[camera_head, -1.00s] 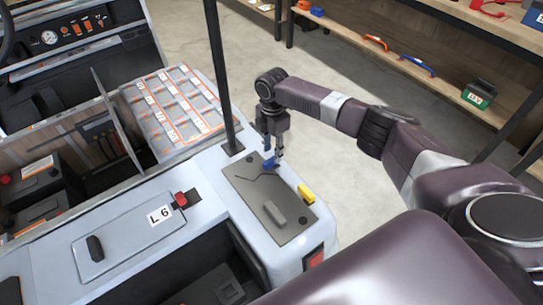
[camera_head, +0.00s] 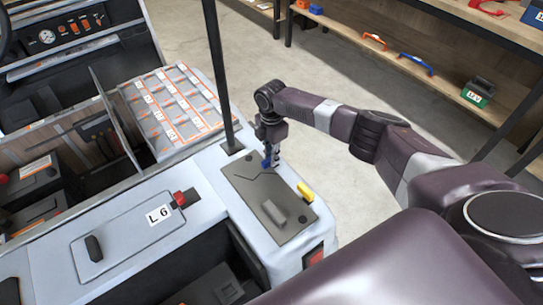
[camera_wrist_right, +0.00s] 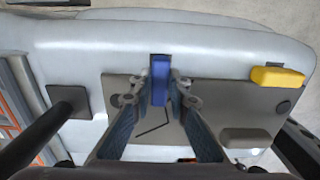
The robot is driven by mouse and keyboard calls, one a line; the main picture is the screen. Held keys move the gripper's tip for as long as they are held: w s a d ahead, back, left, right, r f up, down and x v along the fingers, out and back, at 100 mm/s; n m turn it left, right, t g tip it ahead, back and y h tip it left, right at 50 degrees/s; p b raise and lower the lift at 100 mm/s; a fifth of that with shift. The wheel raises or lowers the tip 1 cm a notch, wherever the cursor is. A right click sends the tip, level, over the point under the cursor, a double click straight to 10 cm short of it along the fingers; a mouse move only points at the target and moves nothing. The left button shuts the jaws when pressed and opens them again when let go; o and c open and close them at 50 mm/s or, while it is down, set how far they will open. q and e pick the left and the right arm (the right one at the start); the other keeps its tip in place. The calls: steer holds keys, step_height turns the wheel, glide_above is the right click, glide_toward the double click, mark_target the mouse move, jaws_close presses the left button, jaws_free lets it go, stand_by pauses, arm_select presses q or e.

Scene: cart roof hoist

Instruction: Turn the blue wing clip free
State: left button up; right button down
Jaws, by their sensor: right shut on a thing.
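The blue wing clip (camera_head: 266,163) is at the far edge of the grey plate (camera_head: 262,190) on the cart's corner. In the right wrist view the blue clip (camera_wrist_right: 160,80) stands between the two fingers. My right gripper (camera_head: 271,157) points down at it and is shut on it; it also shows in the right wrist view (camera_wrist_right: 161,92). The fingers partly hide the clip in the head view. A yellow clip (camera_head: 306,192) lies at the plate's right edge, and it also shows in the right wrist view (camera_wrist_right: 277,78). My left gripper is not in view.
A black post (camera_head: 219,75) rises just left of the plate. A grey handle (camera_head: 273,211) stands on the plate. A red latch (camera_head: 180,199) and an L6 panel (camera_head: 125,240) lie to the left. A shelf (camera_head: 420,75) stands beyond open floor.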

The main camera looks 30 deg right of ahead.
steer(key=shift+m, duration=0.3)
steer(key=m, duration=0.1)
steer(key=m+p, duration=0.1)
steer(key=m, duration=0.1)
steer(key=shift+w+r+m+p, duration=0.1)
steer(key=shift+w+m+p, duration=0.15)
steer(key=shift+m+p, duration=0.15)
steer(key=m+p, duration=0.1)
steer(key=m, duration=0.2)
steer(key=shift+w+m, duration=0.15)
steer(key=shift+m, duration=0.15)
steer(key=m, duration=0.1)
steer(key=m+p, duration=0.1)
steer(key=m, duration=0.3)
steer(key=shift+w+d, duration=0.2)
steer(key=shift+d, duration=0.05)
steer(key=shift+w+d+m+p, duration=0.15)
steer(key=shift+m+p, duration=0.15)
steer(key=shift+m, duration=0.9)
steer(key=shift+s+d+m+p, duration=0.1)
steer(key=shift+m+p, duration=0.2)
steer(key=shift+m, duration=0.9)
steer(key=shift+w, duration=0.1)
